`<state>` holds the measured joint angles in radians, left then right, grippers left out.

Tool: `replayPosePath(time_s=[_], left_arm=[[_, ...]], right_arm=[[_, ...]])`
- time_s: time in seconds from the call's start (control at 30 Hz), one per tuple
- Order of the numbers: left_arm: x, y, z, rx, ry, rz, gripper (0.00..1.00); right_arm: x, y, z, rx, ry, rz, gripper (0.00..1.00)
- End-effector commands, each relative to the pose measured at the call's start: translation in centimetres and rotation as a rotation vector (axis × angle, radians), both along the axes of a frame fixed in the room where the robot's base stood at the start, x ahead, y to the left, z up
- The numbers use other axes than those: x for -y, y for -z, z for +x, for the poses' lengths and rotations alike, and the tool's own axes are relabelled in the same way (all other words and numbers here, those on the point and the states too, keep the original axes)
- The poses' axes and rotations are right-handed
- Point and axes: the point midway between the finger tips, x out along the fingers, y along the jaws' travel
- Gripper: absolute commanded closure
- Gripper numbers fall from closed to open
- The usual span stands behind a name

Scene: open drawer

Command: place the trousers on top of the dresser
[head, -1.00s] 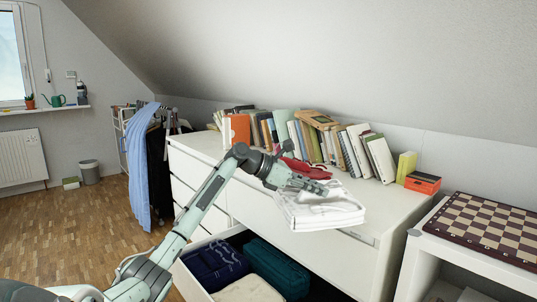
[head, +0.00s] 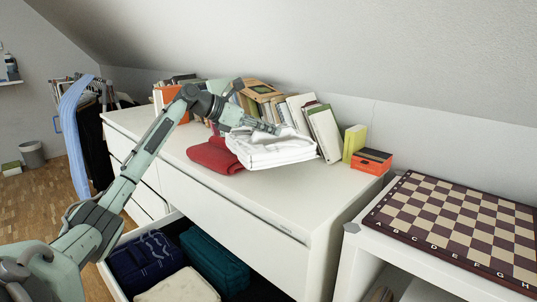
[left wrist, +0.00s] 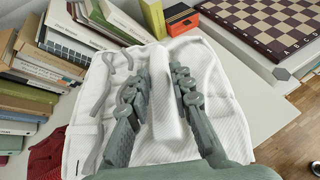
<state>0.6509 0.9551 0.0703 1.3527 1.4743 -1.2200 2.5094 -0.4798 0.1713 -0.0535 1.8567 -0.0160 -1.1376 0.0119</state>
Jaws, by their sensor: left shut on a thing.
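The folded white trousers (head: 275,152) are held over the right part of the white dresser's (head: 330,195) top, in front of the books. They partly cover the right end of a folded red garment. I cannot tell whether they touch the dresser top. In the left wrist view the trousers (left wrist: 222,82) show grey drawstrings. My left gripper (head: 262,127) is shut on them, with a fold of the cloth between its fingers (left wrist: 162,90). My right gripper is not in view.
The red garment (head: 212,157) lies on the dresser top. Books (head: 323,133) line the back, with an orange and black box (head: 372,161) at their right end. An open drawer below holds navy (head: 140,263), teal (head: 213,260) and cream cloth. A chessboard (head: 460,220) lies at right.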

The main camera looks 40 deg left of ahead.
Motion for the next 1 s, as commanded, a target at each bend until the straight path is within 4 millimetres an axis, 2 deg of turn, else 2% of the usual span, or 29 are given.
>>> replayPosePath(time_s=[0.03,0.2,0.4,0.57,0.83,1.0], left_arm=[[1.3,0.6,0.0,0.005,0.004,0.001,1.0],[4.9,2.6,0.2,0.005,0.003,-0.001,1.0],[7.4,4.1,0.3,0.008,-0.001,-0.001,1.0],[7.9,4.7,0.3,0.007,-0.001,-0.001,1.0],[7.8,8.2,0.3,0.004,-0.002,-0.002,1.0],[7.8,8.4,0.3,0.008,-0.002,-0.002,1.0]], right_arm=[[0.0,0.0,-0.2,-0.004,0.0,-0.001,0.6],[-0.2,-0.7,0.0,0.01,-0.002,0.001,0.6],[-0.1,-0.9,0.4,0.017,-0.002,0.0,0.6],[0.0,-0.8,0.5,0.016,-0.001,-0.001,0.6],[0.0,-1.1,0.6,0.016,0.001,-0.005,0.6],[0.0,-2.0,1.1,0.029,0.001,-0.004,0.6]])
